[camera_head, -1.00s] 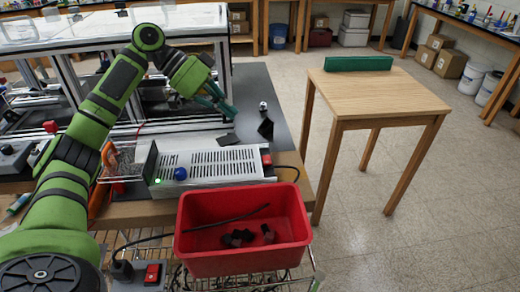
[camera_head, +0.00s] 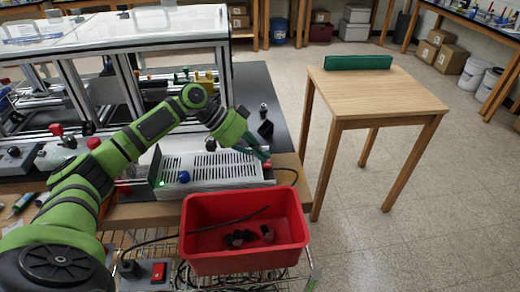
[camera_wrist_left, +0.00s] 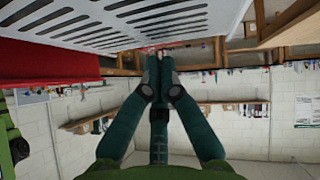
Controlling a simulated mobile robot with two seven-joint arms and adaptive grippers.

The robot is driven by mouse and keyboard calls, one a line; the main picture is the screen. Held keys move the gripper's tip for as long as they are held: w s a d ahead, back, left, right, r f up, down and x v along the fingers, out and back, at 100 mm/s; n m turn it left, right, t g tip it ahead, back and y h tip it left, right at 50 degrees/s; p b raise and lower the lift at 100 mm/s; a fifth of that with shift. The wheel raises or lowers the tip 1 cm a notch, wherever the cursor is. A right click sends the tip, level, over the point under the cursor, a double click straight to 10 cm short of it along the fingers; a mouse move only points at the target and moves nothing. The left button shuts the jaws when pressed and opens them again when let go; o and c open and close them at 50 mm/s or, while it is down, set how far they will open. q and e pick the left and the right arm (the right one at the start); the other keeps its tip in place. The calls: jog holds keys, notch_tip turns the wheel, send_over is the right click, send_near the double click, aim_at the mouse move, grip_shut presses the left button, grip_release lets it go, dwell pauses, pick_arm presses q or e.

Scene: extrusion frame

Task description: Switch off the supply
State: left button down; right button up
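The supply (camera_head: 222,172) is a pale slotted metal box on the bench, with a blue knob (camera_head: 184,177) and a lit green lamp (camera_head: 161,183) at its left end. A small red switch (camera_head: 267,164) sits at its right end. My left gripper (camera_head: 262,156) reaches down to that switch, its fingertips at or just above it; contact cannot be told. In the left wrist view the fingers (camera_wrist_left: 158,58) are together and hold nothing visible. The slotted casing (camera_wrist_left: 110,18) fills the top left there, and the fingertips hide most of the switch. My right gripper is out of view.
A red bin (camera_head: 200,245) with dark pieces stands in front of the supply. A power strip with another red switch (camera_head: 158,272) lies at the lower left. The framed enclosure (camera_head: 130,25) stands behind. A wooden table (camera_head: 375,95) is at the right, with clear floor around it.

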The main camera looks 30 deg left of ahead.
pick_arm(q)
jog(key=shift+f, duration=0.1)
jog(key=shift+d+f+b, duration=0.1)
jog(key=shift+f+b, duration=0.25)
jog(key=shift+f, duration=0.1)
jog(key=shift+s+m+t+y, duration=0.15)
jog(key=shift+m+t+y, duration=0.15)
jog(key=shift+s+d+r, duration=0.1)
jog(key=shift+d+r, duration=0.05)
jog(key=shift+r, duration=0.05)
jog(key=shift+w+f, duration=0.15)
jog(key=shift+w, duration=0.1)
jog(key=shift+w+a, duration=0.45)
jog(key=shift+a, duration=0.1)
jog(key=shift+a, duration=0.1)
jog(key=v, duration=1.2)
